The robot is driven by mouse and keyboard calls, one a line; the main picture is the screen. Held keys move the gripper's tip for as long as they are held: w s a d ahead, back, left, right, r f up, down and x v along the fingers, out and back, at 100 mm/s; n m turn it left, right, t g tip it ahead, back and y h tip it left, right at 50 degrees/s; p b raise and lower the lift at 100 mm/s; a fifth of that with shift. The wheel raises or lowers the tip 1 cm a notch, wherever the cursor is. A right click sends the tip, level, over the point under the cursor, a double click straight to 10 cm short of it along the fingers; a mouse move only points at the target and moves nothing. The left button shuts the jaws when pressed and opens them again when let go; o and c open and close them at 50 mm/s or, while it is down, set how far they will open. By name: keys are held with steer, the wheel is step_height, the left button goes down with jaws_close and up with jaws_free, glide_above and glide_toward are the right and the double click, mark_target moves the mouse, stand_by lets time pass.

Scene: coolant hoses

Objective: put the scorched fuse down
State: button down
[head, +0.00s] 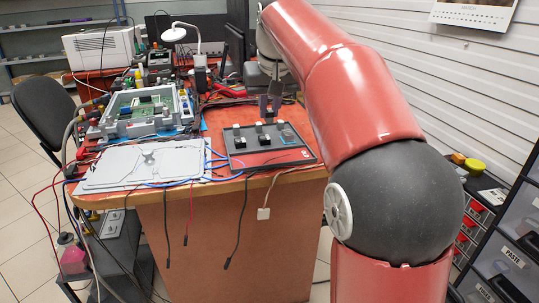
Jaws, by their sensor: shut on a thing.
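My gripper (269,113) points down over the back edge of a dark panel (240,162) on the red-topped bench. Its two dark fingers are close together, shut on the scorched fuse. The fuse is mostly hidden between the fingertips and too small here to make out any scorch marks. The panel lies tilted near the bench's front right, with several small black and pale blocks on it and a dark red strip along its front. The fingertips are very close to the blocks at the back; I cannot tell whether they touch.
A grey flat plate (140,167) with blue and red leads lies left of the panel. Behind it stands an open grey housing with a green board (145,114). Cables (241,215) hang over the front edge. A white lamp (187,34) and machine (103,48) stand behind.

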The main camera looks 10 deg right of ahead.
step_height(320, 180, down, 10)
steer(key=shift+r+b, duration=0.1)
steer(key=shift+b, duration=0.85)
steer(key=c, duration=1.4)
jaws_free()
steer(key=shift+r, duration=0.15)
steer(key=p+v, duration=0.2)
steer(key=v, duration=1)
steer(key=shift+t, duration=0.6)
steer(key=s+f, duration=0.7)
steer(key=s, duration=0.1)
steer(key=s+f, duration=0.7)
steer(key=s, duration=0.1)
steer(key=s+f, duration=0.7)
steer(key=s, duration=0.1)
steer(key=shift+f, duration=0.4)
